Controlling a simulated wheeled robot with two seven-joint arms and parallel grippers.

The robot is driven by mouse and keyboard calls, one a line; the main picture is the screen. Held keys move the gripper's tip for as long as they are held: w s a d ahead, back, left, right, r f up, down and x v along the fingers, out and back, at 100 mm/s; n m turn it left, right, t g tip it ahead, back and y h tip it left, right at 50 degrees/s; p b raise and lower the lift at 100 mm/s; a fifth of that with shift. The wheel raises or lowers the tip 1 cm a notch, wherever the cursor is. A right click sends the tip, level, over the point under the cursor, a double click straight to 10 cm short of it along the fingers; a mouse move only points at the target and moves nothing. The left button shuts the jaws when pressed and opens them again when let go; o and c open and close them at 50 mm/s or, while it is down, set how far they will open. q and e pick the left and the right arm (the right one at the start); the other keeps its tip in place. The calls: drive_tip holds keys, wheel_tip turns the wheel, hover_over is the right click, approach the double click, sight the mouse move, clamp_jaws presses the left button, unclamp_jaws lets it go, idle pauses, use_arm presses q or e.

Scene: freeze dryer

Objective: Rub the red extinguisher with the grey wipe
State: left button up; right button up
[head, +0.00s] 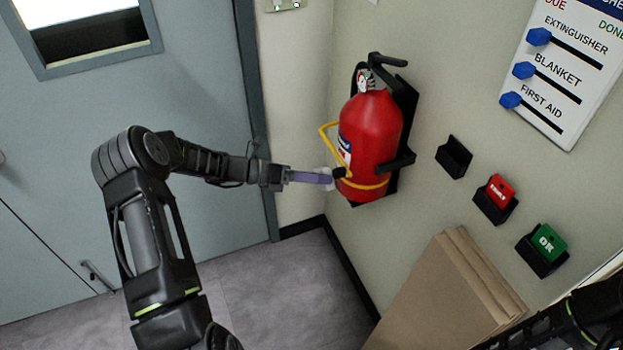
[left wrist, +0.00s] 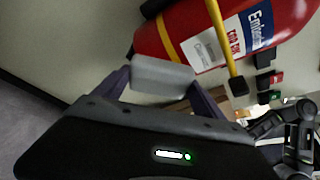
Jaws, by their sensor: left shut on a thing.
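The red extinguisher (head: 372,130) hangs upright in a black wall bracket in the head view, with a yellow strap and a label. It also fills the top of the left wrist view (left wrist: 190,30). My left gripper (head: 325,179) is at the lower left side of the extinguisher. It is shut on the grey wipe (left wrist: 162,76), a pale block between the two fingers. The wipe is at or very close to the extinguisher's lower body; I cannot tell whether they touch. My right arm shows at the lower right of the head view, but its gripper fingers are not visible.
A board with blue sliders (head: 565,60) hangs at the upper right. Black wall holders carry a red tag (head: 500,190) and a green OK tag (head: 550,243); another holder (head: 454,157) is empty. Cardboard sheets (head: 445,290) lean below. A grey door (head: 100,180) is left.

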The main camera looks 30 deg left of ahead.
sight(324, 186)
use_arm(q)
drive_tip(key=shift+w+d, duration=0.7)
drive_tip(key=shift+w, duration=0.1)
idle(0.8)
drive_tip(key=shift+s+d+r+p, duration=0.15)
drive_tip(key=shift+s+d+p, duration=0.3)
drive_tip(key=shift+s+d, duration=0.15)
drive_tip(key=shift+s+d+p, duration=0.4)
drive_tip(key=shift+s+d, duration=0.15)
drive_tip(key=shift+s, duration=0.05)
drive_tip(key=shift+s+d, duration=0.25)
drive_tip(key=shift+d, duration=0.05)
drive_tip(key=shift+w, duration=0.1)
